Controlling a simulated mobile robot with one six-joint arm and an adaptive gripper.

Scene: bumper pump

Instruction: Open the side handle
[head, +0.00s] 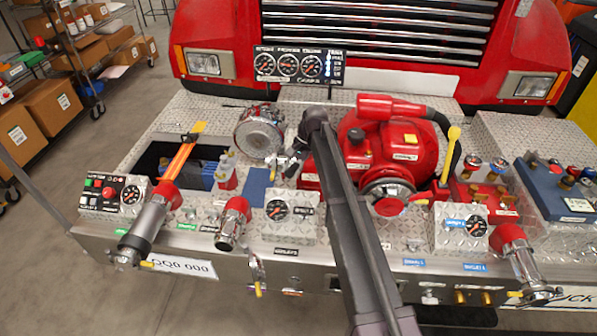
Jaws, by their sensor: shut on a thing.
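My arm reaches up from the bottom of the head view and bends down at the wrist, left of the red pump (378,140). My gripper (287,167) is low between the round chrome cap (259,133) and the pump. It is shut on a small part at the pump's left side, which I take to be the side handle. That part is mostly hidden by the fingers and wrist, so its shape and angle cannot be told. A yellow lever (453,145) stands upright at the pump's right side, away from my gripper.
Around the gripper are a gauge panel (300,64) behind, a gauge box (290,212) in front and an open bin (160,160) at left. Red-tipped nozzles (233,222) stick out at the bumper's front. Shelves with boxes (85,50) stand at far left.

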